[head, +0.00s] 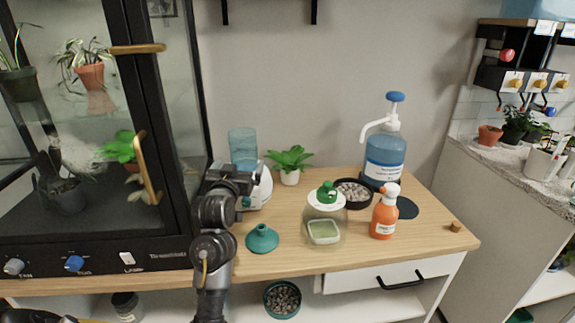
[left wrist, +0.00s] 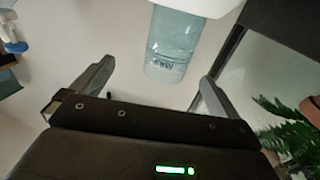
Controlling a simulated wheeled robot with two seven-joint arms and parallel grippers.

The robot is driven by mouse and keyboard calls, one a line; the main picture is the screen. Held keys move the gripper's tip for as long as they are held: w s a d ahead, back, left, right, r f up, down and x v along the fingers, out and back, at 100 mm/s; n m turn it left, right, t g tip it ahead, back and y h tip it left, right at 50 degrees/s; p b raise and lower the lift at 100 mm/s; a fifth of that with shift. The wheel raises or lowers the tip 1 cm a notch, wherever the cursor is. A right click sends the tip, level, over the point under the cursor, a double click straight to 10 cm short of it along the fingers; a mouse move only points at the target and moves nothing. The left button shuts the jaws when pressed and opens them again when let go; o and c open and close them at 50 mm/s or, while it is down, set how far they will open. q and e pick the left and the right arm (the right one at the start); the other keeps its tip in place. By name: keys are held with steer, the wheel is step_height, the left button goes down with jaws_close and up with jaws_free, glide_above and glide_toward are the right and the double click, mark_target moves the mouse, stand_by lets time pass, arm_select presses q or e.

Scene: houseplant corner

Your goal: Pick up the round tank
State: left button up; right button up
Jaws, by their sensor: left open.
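The round tank (head: 243,146) is a see-through blue cylinder at the back of the wooden counter, beside the glass cabinet. A rounded white body (head: 262,188) shows by its lower part, partly covered by my gripper. My left gripper (head: 238,176) is in front of the tank's lower part and hides some of it. In the left wrist view the tank (left wrist: 174,42) shows beyond and between my two spread fingers, with the white body (left wrist: 207,7) at the picture's top edge. The fingers are open and empty, and I see no contact with the tank.
The glass cabinet (head: 150,240) stands close at the left. A small potted plant (head: 290,175) is right of the tank. A teal funnel (head: 262,239), a green-capped jar (head: 325,225), an orange bottle (head: 385,212) and a blue pump bottle (head: 385,155) occupy the counter.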

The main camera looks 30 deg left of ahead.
mark_target(240, 151)
arm_select(q)
steer(key=w+a, duration=0.2)
steer(key=w, duration=0.1)
steer(key=w+a, duration=0.1)
steer(key=shift+w+a+f, duration=0.15)
steer(key=shift+w+f, duration=0.05)
steer(key=shift+f, duration=0.15)
steer(key=shift+a+x, duration=0.15)
steer(key=shift+x, duration=1.15)
steer(key=shift+a+x, duration=0.15)
steer(key=shift+x, duration=1.15)
steer(key=shift+s+r, duration=0.1)
steer(key=shift+s, duration=0.05)
arm_select(e)
steer(key=shift+s+a, duration=0.75)
steer(key=shift+s, duration=0.05)
arm_select(q)
steer(key=c, duration=1.1)
arm_select(e)
steer(key=shift+w, duration=0.1)
